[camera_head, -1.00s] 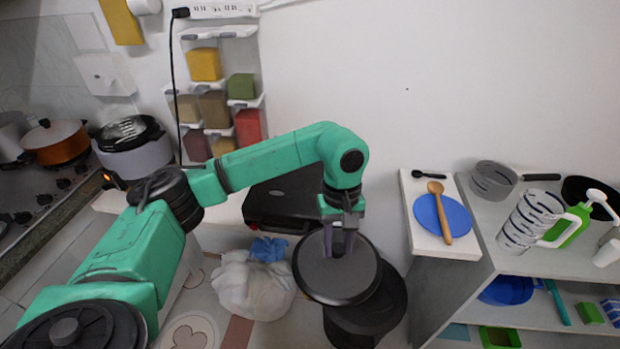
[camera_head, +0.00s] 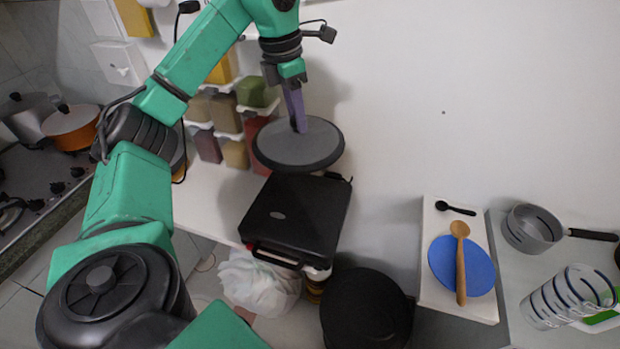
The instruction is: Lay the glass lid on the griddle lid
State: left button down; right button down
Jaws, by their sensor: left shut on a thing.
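The glass lid (camera_head: 275,149), a round grey disc with a dark rim, hangs from my left gripper (camera_head: 299,122). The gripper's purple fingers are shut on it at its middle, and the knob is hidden. The griddle (camera_head: 297,212) is a closed black box with a flat top and a front handle. It stands on the white counter against the wall. I see no contact with the griddle lid. My right gripper is out of view.
Spice dispensers (camera_head: 228,121) hang on the wall close behind the glass lid. A black round bin (camera_head: 366,310) and a white bag (camera_head: 257,281) are below the griddle. A blue plate with a wooden spoon (camera_head: 461,262) lies on the right shelf.

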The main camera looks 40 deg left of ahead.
aim_at(287, 150)
pick_arm(q)
jog(key=f+b, duration=0.1)
jog(key=f, duration=0.1)
jog(key=s+f+b, duration=0.1)
jog(key=f+b, duration=0.1)
jog(key=f, duration=0.1)
jog(key=f+b, duration=0.2)
jog(key=f, duration=0.1)
jog(key=shift+s+d+f, duration=0.1)
jog(key=shift+s+f, duration=0.05)
jog(key=shift+s, duration=0.15)
notch_tip(287, 150, down, 11)
jog(key=shift+w, duration=0.1)
jog(key=shift+w+f, duration=0.15)
jog(key=shift+f, duration=0.05)
jog(key=c, duration=0.6)
grip_release()
jog(key=shift+o, duration=0.4)
jog(key=shift+r, duration=0.15)
jog(key=r, duration=0.4)
jog(key=s+r, duration=0.1)
jog(key=r, duration=0.3)
jog(key=a+r, duration=0.1)
jog(key=r, duration=0.3)
jog(key=shift+s, duration=0.4)
jog(key=shift+f, duration=0.1)
